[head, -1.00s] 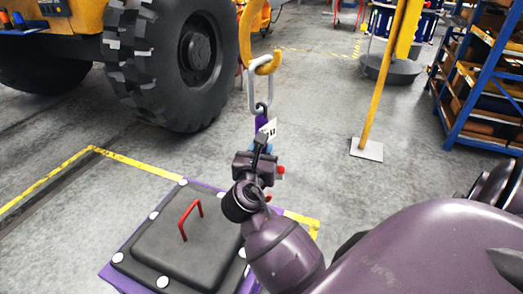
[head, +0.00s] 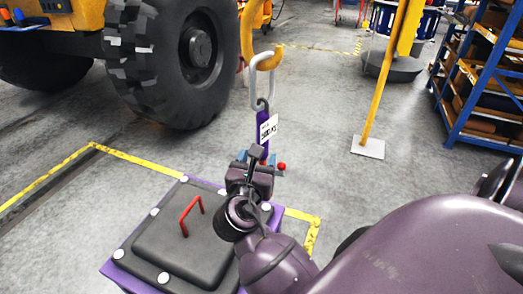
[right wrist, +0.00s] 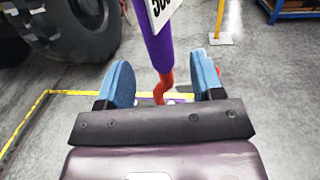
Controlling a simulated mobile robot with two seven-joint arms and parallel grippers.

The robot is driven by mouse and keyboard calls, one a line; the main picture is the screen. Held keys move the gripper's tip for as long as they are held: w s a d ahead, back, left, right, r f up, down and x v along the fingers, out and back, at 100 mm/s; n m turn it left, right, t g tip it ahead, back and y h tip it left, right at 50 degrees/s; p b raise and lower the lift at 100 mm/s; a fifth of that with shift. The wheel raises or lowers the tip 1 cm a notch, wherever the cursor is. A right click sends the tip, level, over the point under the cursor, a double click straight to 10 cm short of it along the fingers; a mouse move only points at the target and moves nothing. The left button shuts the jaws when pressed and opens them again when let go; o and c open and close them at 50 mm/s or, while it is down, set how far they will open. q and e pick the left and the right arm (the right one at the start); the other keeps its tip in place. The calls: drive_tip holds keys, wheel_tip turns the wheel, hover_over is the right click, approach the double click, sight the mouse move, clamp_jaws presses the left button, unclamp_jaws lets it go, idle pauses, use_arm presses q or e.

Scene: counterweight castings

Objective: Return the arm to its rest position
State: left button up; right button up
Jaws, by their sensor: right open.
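My right gripper (head: 257,160) is low in front of a hanging purple strap (head: 263,134). In the right wrist view its two blue fingers (right wrist: 163,78) stand wide apart. The strap (right wrist: 157,38) hangs across the gap between them in that picture, with a red piece (right wrist: 163,88) at its lower end. I cannot tell how deep the strap lies between the fingers; neither finger visibly touches it. My left gripper is not in view.
The strap hangs from a grey link (head: 262,82) on a yellow hook (head: 250,40). A dark casting (head: 175,245) with a red handle (head: 184,215) lies below left. A yellow post (head: 380,90) and a blue rack (head: 470,105) stand right. Open floor lies between.

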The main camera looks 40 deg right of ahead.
drive_tip(key=v, duration=0.5)
drive_tip(key=shift+s+a, duration=0.3)
drive_tip(key=w+a+f+m+t+y, duration=0.45)
drive_tip(key=a+f+m+y, duration=0.25)
drive_tip(key=f+m+y, duration=0.6)
drive_tip(key=s+d+f+m+g+y, duration=0.1)
drive_tip(key=s+d+f+m+g, duration=0.2)
drive_tip(key=s+d+f+m, duration=0.4)
drive_tip(key=s+f+m, duration=0.4)
drive_tip(key=s+f, duration=0.2)
drive_tip(key=s, duration=0.1)
drive_tip(key=shift+f, duration=0.2)
drive_tip(key=shift+s+g, duration=0.1)
drive_tip(key=shift+g, duration=0.15)
idle(1.0)
